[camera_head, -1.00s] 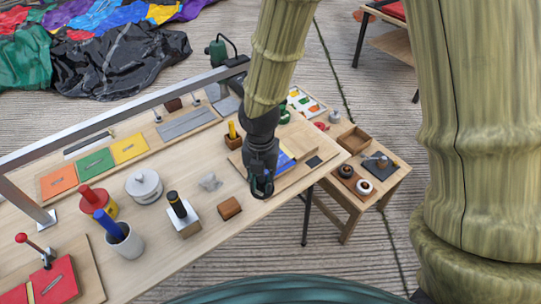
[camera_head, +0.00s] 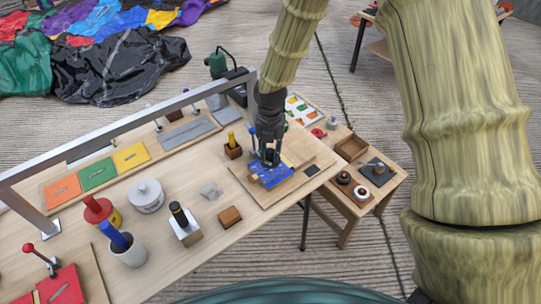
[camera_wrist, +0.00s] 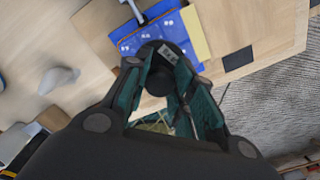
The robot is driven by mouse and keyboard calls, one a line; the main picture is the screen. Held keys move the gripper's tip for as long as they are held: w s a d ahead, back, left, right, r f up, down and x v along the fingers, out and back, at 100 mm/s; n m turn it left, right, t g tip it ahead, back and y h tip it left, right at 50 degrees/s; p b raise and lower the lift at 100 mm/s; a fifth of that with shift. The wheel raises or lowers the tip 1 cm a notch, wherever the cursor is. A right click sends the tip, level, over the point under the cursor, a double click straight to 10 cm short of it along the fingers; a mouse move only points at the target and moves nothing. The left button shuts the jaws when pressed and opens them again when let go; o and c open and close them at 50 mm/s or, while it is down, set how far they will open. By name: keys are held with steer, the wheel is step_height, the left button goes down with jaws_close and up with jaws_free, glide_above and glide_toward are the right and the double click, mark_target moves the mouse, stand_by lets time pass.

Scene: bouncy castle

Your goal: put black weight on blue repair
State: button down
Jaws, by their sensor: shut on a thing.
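The blue repair (camera_head: 271,177) is a flat blue patch on a wooden board near the right end of the workbench. It also shows in the wrist view (camera_wrist: 127,39), with pale marks. My gripper (camera_head: 269,157) is over the rear part of the blue repair, pointing down. In the wrist view, its green fingers are closed around the black weight (camera_wrist: 156,82), a dark round piece with a small light label beside it. The weight overlaps the near edge of the blue repair in that view. I cannot tell whether it touches the patch.
A low side table (camera_head: 345,195) is to the right.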

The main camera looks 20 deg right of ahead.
mark_target(270, 158)
steer(key=shift+w+f+p, duration=0.1)
steer(key=shift+f+p, duration=0.4)
steer(key=shift+f, duration=1.2)
steer(key=shift+f, duration=0.15)
steer(key=c, duration=1.2)
jaws_free()
step_height(270, 158, up, 12)
steer(key=shift+r+b, duration=0.15)
steer(key=shift+b, duration=1)
